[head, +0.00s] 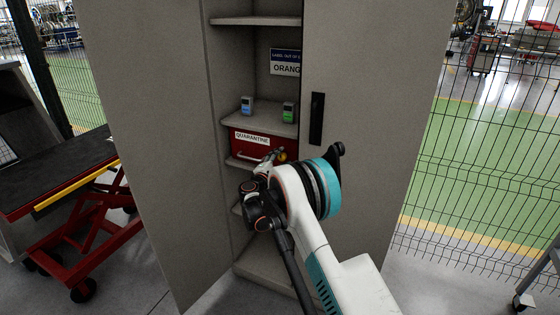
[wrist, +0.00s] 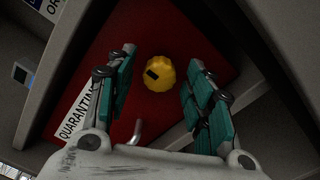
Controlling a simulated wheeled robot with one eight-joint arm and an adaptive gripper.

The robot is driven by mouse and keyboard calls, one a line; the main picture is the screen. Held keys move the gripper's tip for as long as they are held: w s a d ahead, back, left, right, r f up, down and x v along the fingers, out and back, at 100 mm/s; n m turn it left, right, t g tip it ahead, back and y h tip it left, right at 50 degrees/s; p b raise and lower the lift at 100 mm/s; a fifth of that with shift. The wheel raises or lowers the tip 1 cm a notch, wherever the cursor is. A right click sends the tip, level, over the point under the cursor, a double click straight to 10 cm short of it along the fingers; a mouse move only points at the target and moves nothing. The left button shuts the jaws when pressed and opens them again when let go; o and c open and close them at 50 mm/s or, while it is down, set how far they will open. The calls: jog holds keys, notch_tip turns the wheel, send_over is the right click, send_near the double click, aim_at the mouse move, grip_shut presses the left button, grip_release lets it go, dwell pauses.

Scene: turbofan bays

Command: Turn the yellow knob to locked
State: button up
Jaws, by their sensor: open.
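The yellow knob (wrist: 160,74) is round with a scalloped edge and a dark mark on its face. It sits on the front of a red box (wrist: 180,32) labelled QUARANTINE. In the head view only a bit of the knob (head: 282,156) shows beside my gripper, and the red box (head: 240,141) stands on a cabinet shelf. My gripper (wrist: 156,90) is open, with one teal-padded finger on each side of the knob in the wrist view. Gaps show between both fingers and the knob. In the head view my gripper (head: 272,158) is small and partly hidden by my arm.
The grey cabinet stands open, its left door (head: 150,130) and right door (head: 375,120) flanking the shelves. Blue (head: 247,106) and green-fronted (head: 289,112) devices stand on the shelf above the box. A metal handle (wrist: 134,132) projects from the box. A red lift table (head: 85,200) stands left.

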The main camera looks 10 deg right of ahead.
jog(key=v, duration=1.2)
jog(key=shift+d, duration=0.1)
